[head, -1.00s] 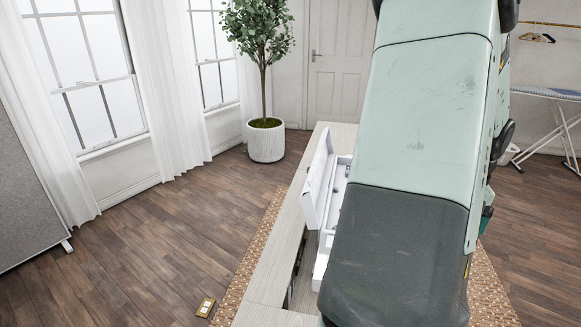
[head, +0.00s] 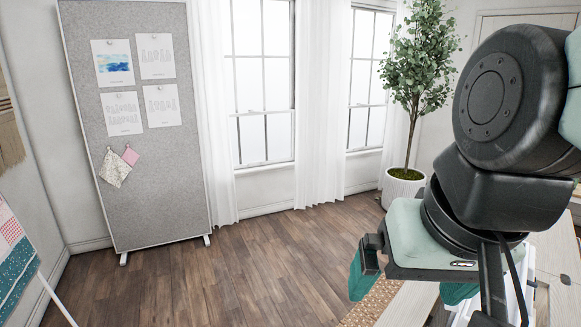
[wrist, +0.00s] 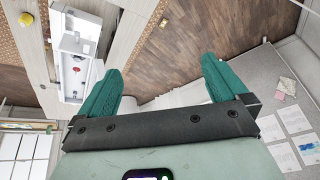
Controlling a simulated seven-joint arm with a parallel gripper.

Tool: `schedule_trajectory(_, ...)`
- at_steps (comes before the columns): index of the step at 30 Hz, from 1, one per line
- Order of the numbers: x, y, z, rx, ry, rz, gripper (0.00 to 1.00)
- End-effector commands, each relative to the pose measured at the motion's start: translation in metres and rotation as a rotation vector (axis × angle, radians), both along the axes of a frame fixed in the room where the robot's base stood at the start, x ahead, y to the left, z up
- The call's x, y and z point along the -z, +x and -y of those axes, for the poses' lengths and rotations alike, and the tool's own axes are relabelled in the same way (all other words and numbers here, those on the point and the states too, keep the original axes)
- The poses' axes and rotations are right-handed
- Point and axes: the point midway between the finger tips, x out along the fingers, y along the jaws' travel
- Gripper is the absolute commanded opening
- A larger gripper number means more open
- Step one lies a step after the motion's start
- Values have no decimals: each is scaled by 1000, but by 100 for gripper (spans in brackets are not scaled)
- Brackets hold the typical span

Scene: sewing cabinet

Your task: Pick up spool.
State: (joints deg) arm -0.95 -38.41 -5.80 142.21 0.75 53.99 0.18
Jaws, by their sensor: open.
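I cannot make out a spool for sure in either current view. My gripper (head: 410,284) is at the lower right of the head view, its teal fingers spread apart. It also shows in the wrist view (wrist: 162,72), open with nothing between the fingers. My arm hides much of the cabinet in the head view.
A grey pinboard (head: 160,195) stands at the left, a potted tree (head: 404,188) by the windows. A small yellow item (wrist: 27,18) lies at the wrist view's upper left. The wooden floor (head: 240,270) is open.

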Motion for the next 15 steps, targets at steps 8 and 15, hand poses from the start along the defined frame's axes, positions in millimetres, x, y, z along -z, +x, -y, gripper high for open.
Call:
schedule_trajectory(8,-14,-2,-21,-105,-92,108,71)
schedule_trajectory(15,-14,-1,-20,-104,-91,107,71)
